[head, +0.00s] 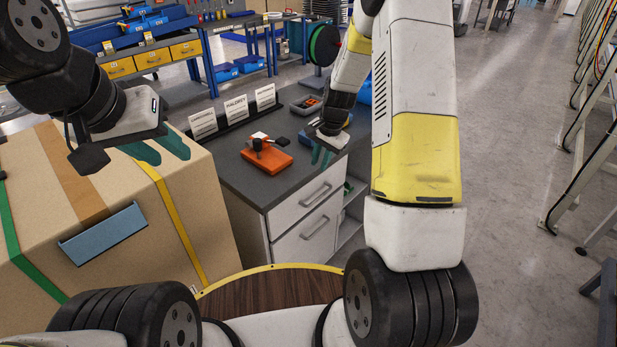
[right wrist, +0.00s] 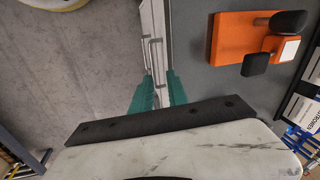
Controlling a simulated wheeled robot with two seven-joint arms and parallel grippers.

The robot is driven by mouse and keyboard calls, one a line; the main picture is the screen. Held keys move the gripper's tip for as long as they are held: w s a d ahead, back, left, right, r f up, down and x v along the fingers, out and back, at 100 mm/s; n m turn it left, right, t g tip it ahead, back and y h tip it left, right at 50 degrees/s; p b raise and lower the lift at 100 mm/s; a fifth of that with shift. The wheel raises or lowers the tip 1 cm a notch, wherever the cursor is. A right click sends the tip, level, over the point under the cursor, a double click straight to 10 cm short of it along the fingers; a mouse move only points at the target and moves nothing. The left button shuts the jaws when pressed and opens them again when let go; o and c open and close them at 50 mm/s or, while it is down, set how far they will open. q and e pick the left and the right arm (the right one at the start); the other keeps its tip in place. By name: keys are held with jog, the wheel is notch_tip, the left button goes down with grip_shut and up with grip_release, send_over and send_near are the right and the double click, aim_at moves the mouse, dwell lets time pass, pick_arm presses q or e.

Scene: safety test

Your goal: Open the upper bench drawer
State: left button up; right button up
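The upper bench drawer (head: 292,213) is the white front just under the dark bench top, and it looks shut. Its grey bar handle (head: 316,195) faces the aisle. The lower drawer (head: 296,249) below it also looks shut. My right gripper (head: 321,157) is above the bench's front edge, apart from the handle. In the right wrist view my right gripper (right wrist: 159,76) is open and empty, with the white drawer fronts and two handles (right wrist: 151,53) beyond its green fingers. My left gripper (head: 172,150) is open and empty above the cardboard box.
A large strapped cardboard box (head: 195,215) stands left of the bench. An orange fixture (head: 268,159) and several white signs (head: 236,108) are on the bench top (head: 235,176).

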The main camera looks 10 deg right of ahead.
aim_at(316, 199)
jog(key=shift+m+g, duration=0.3)
jog(key=shift+m, duration=0.5)
jog(key=x, duration=0.5)
jog(key=d+x, duration=0.1)
jog(key=x, duration=0.5)
jog(key=d+x, duration=0.1)
jog(key=x, duration=0.4)
jog(key=shift+s+f, duration=0.1)
jog(key=shift+f, duration=0.35)
grip_shut()
